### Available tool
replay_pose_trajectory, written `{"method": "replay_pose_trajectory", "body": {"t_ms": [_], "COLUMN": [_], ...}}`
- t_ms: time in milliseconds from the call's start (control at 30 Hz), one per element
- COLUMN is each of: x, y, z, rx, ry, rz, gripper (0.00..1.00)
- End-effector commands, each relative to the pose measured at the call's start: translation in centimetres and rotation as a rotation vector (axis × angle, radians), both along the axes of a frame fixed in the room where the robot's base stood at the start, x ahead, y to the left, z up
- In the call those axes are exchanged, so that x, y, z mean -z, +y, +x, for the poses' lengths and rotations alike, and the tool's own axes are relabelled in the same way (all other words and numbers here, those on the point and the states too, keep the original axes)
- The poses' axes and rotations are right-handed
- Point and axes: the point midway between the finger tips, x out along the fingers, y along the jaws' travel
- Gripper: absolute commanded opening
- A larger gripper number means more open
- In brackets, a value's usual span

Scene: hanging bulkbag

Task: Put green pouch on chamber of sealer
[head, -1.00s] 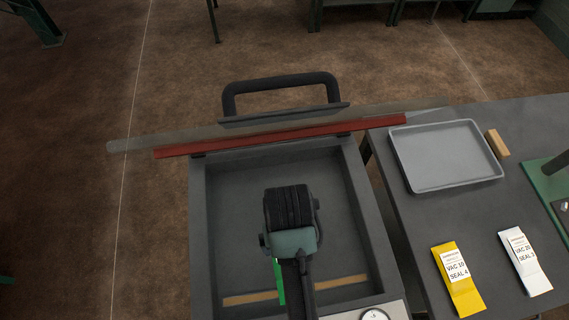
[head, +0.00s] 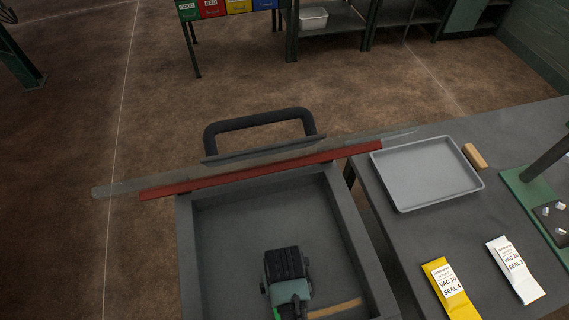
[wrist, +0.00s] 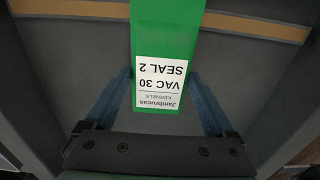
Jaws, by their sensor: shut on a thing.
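The green pouch (wrist: 165,30) fills the top middle of the wrist view, its white label reading "Jambrucas VAC 30 SEAL 2" upside down. My gripper (wrist: 160,92) is shut on it, with one blue finger on each side of its near end. In the head view only a green sliver of the pouch (head: 277,313) shows beside my wrist. The sealer chamber (head: 240,232) is a grey open box, and my gripper is over its near part. I cannot tell whether the pouch touches the chamber floor. A tan bar (head: 334,308) crosses the chamber's near end.
The sealer lid with its red strip (head: 260,170) and black handle (head: 258,123) stands open at the back. On the table at right are a grey tray (head: 427,173), a yellow pouch (head: 450,288), a white pouch (head: 515,270) and a wooden block (head: 475,156).

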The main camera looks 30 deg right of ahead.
Motion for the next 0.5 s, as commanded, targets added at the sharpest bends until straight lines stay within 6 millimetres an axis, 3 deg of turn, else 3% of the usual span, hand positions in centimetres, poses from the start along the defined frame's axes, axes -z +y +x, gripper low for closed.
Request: {"method": "replay_pose_trajectory", "body": {"t_ms": [200, 233, 267, 500], "x": [0.31, 0.28, 0.25, 0.18], "y": [-0.01, -0.01, -0.01, -0.01], "z": [0.02, 0.01, 0.01, 0.01], "rx": [0.0, 0.0, 0.0, 0.0], "ry": [0.0, 0.0, 0.0, 0.0], "rz": [0.0, 0.0, 0.0, 0.0], "gripper": [0.27, 0.93, 0.98, 1.0]}}
